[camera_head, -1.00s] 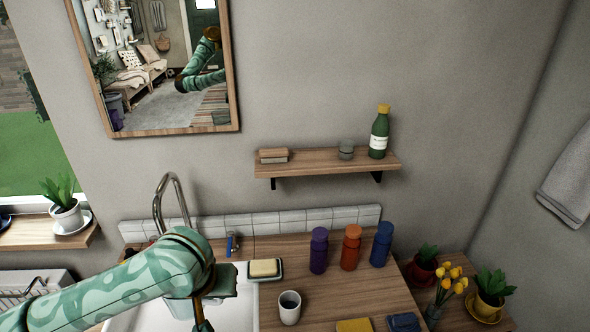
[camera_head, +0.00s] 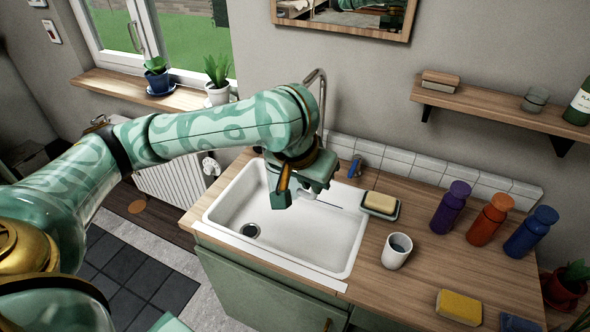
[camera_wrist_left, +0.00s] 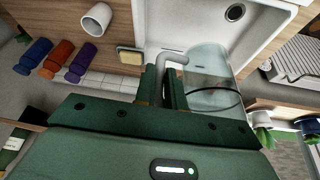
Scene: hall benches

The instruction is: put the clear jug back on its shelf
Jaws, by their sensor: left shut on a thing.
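My left gripper (camera_head: 280,195) is over the white sink, fingers pointing down. In the left wrist view its two fingers (camera_wrist_left: 163,88) are shut on the clear jug (camera_wrist_left: 212,78) around its handle side; the exact grip is partly hidden. The jug is see-through with a dark ring and shows beside the fingers, with the sink behind it. In the head view the gripper and wrist mostly hide the jug. The wooden wall shelf (camera_head: 480,108) is at the upper right, holding a small wood block, a grey glass and a green bottle. My right gripper is not in view.
The sink (camera_head: 330,240) has a tall tap (camera_head: 318,90) behind it. A soap dish (camera_head: 380,208), white cup (camera_head: 397,251), yellow sponge (camera_head: 459,307) and purple (camera_head: 451,207), orange (camera_head: 489,219) and blue (camera_head: 531,231) bottles stand on the counter. The shelf's middle stretch looks bare.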

